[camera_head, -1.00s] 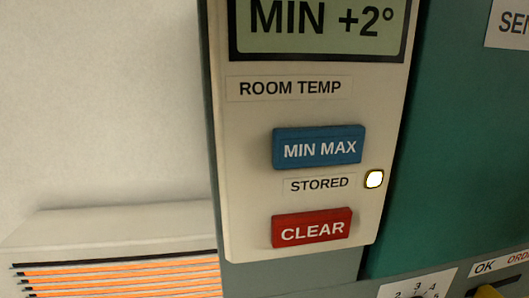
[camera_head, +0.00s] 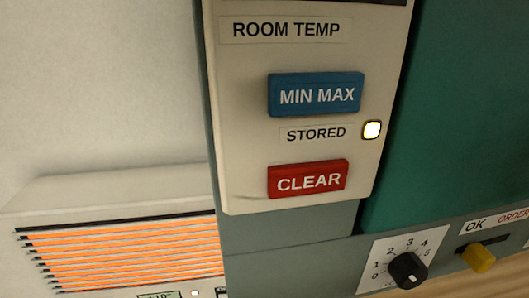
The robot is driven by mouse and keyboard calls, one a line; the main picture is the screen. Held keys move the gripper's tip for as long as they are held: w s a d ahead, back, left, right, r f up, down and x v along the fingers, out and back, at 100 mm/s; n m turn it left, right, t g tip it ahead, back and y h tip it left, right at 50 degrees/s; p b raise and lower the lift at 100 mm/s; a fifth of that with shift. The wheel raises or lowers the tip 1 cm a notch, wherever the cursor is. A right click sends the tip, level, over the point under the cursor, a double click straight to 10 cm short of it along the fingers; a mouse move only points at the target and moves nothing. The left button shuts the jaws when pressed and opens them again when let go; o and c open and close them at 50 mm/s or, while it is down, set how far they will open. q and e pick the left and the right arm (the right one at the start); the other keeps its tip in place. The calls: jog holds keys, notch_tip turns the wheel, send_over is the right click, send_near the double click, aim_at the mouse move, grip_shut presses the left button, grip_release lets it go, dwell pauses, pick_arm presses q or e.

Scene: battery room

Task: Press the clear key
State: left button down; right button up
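The red CLEAR key (camera_head: 307,180) is at the bottom of a cream room-temperature panel (camera_head: 240,120). The blue MIN MAX key (camera_head: 316,94) is above it on the same panel. Between them a STORED label (camera_head: 316,134) has a small lamp (camera_head: 372,130) to its right, which looks lit. The panel's display is almost wholly out of the top of the view. Neither of my grippers is in view, and nothing covers the CLEAR key.
A heater with glowing orange bars (camera_head: 120,255) stands at the lower left. A black rotary knob (camera_head: 408,270) and a yellow knob (camera_head: 478,257) are at the lower right. A green surface (camera_head: 460,110) fills the right side.

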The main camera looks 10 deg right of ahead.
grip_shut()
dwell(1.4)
